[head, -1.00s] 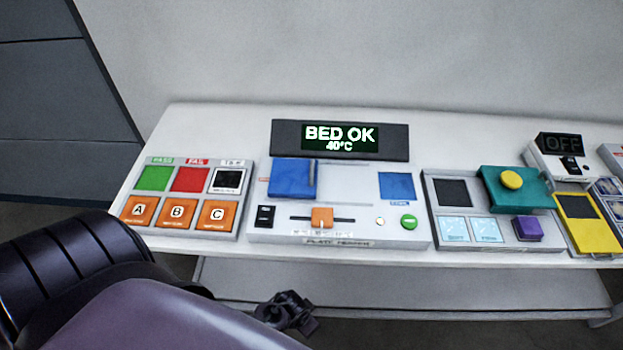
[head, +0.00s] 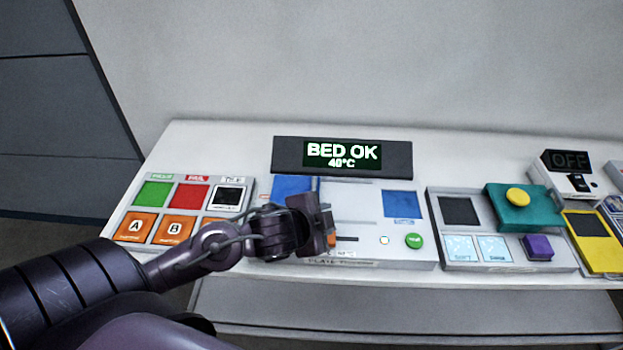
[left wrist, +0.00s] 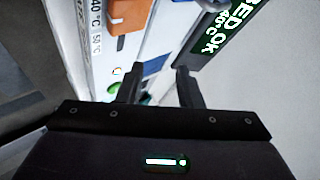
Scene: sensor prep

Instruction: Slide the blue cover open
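The blue cover (head: 292,186) sits at the upper left of the white panel (head: 350,200), with its raised handle strip (head: 317,186) along its right edge. A flat blue square (head: 400,204) lies farther right on the panel. My left gripper (head: 329,222) is over the panel, in front of and slightly right of the cover, and hides the cover's lower part. In the left wrist view its two fingers (left wrist: 158,90) stand apart with nothing held between them. A blue patch (left wrist: 155,65), which looks like the flat square, shows beyond them. My right gripper is not in view.
An orange slider knob (left wrist: 130,16) is close to my left gripper. A black display (head: 342,156) reading BED OK 40°C stands behind the panel. An orange-button panel (head: 185,205) is on the left, and a teal block (head: 520,208) on the right.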

